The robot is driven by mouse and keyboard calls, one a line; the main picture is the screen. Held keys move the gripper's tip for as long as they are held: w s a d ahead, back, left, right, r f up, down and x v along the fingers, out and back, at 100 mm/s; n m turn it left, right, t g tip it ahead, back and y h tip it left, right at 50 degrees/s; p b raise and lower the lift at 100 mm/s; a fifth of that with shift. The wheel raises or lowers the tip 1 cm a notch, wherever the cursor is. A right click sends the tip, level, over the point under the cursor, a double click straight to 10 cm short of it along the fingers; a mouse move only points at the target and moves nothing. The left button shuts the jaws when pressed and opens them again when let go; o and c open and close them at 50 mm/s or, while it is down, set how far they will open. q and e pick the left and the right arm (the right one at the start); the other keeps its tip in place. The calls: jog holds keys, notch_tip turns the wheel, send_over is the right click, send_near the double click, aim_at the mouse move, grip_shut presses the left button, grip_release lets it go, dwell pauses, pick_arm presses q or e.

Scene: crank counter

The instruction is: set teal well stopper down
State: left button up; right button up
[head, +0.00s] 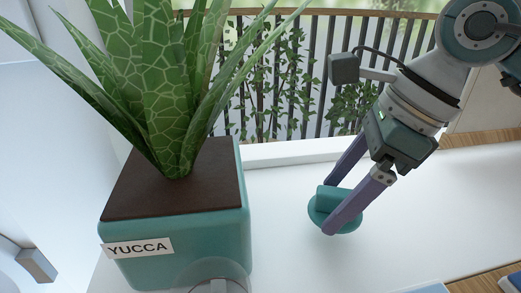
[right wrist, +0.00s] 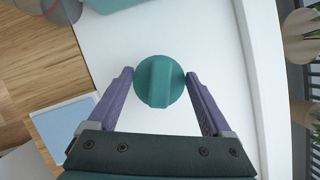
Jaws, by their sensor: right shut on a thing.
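The teal well stopper (head: 348,218) is a round disc with a raised bar-shaped grip across it. My right gripper (head: 329,207) is shut on it, one purple finger on each side. In the right wrist view, the stopper (right wrist: 160,82) sits between the two fingertips (right wrist: 159,76), its bar pointing along the gripper. It is over the white counter (head: 285,225), right of the planter; I cannot tell whether it touches the surface. My left gripper is not in view.
A teal planter (head: 180,240) labelled YUCCA, with dark soil and tall spiky leaves (head: 170,80), stands at left. A railing (head: 290,70) with climbing plants is behind the counter. A light blue tray-like item (right wrist: 65,125) lies beside the gripper. White counter around the stopper is clear.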

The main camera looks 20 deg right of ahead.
jog(key=shift+w+f, duration=0.2)
jog(key=shift+f, duration=0.7)
jog(key=o, duration=1.3)
jog(key=shift+f, duration=0.1)
jog(key=p+v, duration=0.1)
jog(key=v, duration=1.1)
jog(key=shift+r, duration=0.2)
jog(key=shift+a, duration=0.1)
